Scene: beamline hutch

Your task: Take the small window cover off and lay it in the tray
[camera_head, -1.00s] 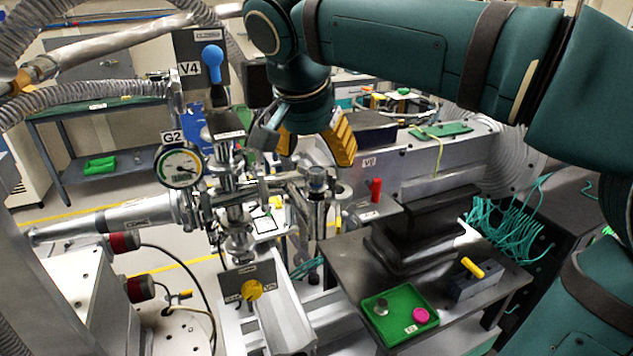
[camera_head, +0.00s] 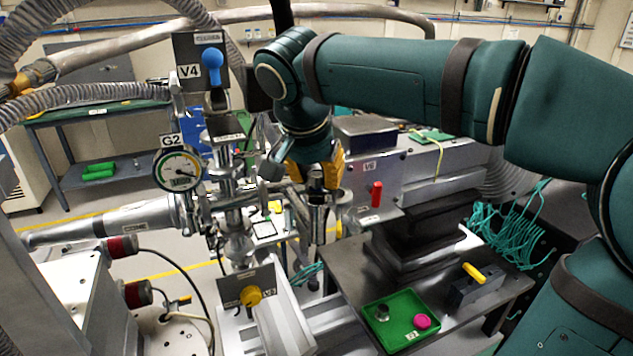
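My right gripper (camera_head: 318,172) reaches down from above with its yellow fingers apart, one on each side of a small metal cap (camera_head: 317,183) on top of an upright metal fitting. This cap seems to be the small window cover. I see no clear contact between fingers and cap, and the fingers partly hide it. The green tray (camera_head: 378,338) lies on the dark bench at the lower right. It holds a grey metal piece (camera_head: 382,314) and a magenta round cap (camera_head: 422,322). My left gripper is out of view.
Left of the fitting stand the gauge G2 (camera_head: 180,170) and the blue-handled valve V4 (camera_head: 212,66). Right of it is a red handle (camera_head: 376,194) near the V6 label. A block with a yellow handle (camera_head: 473,272) stands beside the tray.

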